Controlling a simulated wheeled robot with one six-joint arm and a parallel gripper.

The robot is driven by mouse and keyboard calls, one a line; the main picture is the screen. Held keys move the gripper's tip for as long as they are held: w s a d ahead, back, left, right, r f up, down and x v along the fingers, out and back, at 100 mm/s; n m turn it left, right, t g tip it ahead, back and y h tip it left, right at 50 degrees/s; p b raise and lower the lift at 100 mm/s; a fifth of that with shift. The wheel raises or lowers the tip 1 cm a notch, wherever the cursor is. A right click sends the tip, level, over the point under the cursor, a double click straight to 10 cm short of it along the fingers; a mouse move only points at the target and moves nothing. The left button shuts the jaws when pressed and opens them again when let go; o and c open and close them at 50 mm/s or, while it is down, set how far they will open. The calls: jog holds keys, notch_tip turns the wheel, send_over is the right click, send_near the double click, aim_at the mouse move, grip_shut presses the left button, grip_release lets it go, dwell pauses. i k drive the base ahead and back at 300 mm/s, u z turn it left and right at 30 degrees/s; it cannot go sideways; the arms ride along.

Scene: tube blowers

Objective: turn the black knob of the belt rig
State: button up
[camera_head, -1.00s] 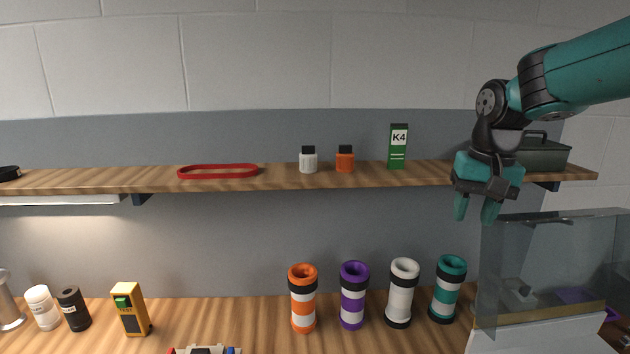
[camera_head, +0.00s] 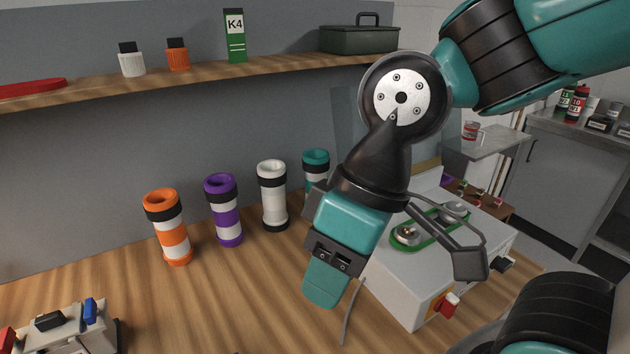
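The belt rig (camera_head: 400,290) is a pale box on the bench at right of centre, with a green belt (camera_head: 437,232) around two metal pulleys on top. A black knob (camera_head: 503,263) sticks out of its right-hand front side. A red switch (camera_head: 446,304) on a yellow plate sits near its front corner. My gripper (camera_head: 325,287) points down to the left of the rig, apart from the black knob. Only one teal finger shows clearly, so its opening cannot be judged. My wrist hides the rig's back left part.
Orange, purple, white and teal banded tubes (camera_head: 222,210) stand behind and left of my gripper. A dark bar (camera_head: 466,258) extends over the rig; I cannot tell its owner. A clear pane (camera_head: 348,115) stands behind. Bench space front left of the rig is free.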

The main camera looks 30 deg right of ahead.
aim_at(505, 265)
jog(key=u, duration=0.25)
jog(key=k, duration=1.4)
jog(key=z, duration=1.1)
jog(key=i, duration=1)
jog(key=z, duration=1.4)
jog(key=k, duration=0.4)
jog(key=u, duration=0.2)
